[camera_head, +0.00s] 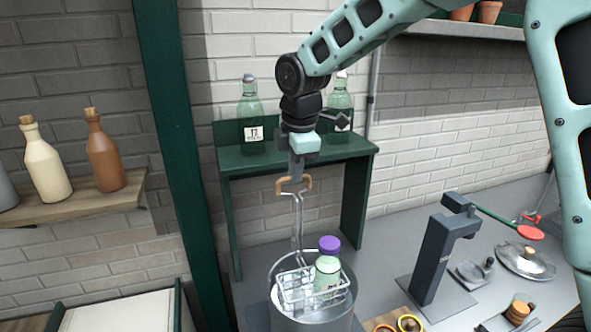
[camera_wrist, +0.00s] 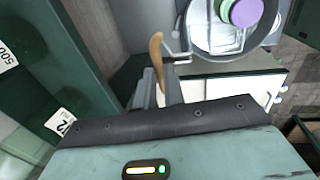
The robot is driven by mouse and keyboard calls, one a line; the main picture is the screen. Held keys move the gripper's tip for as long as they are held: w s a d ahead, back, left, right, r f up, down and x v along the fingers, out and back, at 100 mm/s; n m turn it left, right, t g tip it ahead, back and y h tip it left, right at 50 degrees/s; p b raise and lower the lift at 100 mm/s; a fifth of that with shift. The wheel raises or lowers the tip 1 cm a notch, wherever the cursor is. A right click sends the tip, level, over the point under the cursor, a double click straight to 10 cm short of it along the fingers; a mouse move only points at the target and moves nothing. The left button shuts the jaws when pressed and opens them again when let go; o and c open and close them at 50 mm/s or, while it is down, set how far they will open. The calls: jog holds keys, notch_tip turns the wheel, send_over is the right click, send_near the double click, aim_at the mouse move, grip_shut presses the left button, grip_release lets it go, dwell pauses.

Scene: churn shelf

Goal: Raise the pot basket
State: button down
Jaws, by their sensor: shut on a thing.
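My gripper (camera_head: 296,172) points down and is shut on the wooden handle (camera_head: 294,185) of the pot basket. The handle also shows in the wrist view (camera_wrist: 156,55), between my fingers (camera_wrist: 158,92). A bent wire stem runs from the handle down to the wire basket (camera_head: 300,285). A green bottle (camera_head: 327,272) with a purple cap stands in the basket; the cap also shows in the wrist view (camera_wrist: 246,12).
A green shelf stand (camera_head: 300,156) with two green bottles is close behind my gripper. A dark post stand (camera_head: 440,255) is right of the pot. A side shelf (camera_head: 75,207) holds bottles at left. A green upright (camera_head: 172,130) stands left of the pot.

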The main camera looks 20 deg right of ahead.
jog(key=c, duration=1.5)
grip_release()
jog(key=s+r+b, duration=0.1)
jog(key=r+b, duration=0.1)
jog(key=r, duration=0.6)
jog(key=s+r+b, duration=0.2)
jog(key=r, duration=0.7)
jog(key=shift+s, duration=0.25)
jog(key=s+a+f+m+g+b, duration=0.1)
jog(key=s+a+f+m+b, duration=0.25)
jog(key=s+f, duration=0.55)
jog(key=s+a+f+m+b, duration=0.25)
jog(key=s+a+f, duration=0.3)
jog(key=f, duration=0.75)
jog(key=s+d+f+m+b, duration=0.1)
jog(key=s+f+m+b, duration=0.1)
jog(key=s+f, duration=0.5)
jog(key=s+d+f+m+g+b, duration=0.1)
jog(key=s+d+f+m+b, duration=0.1)
jog(key=s+f, duration=0.6)
jog(key=shift+y, duration=0.3)
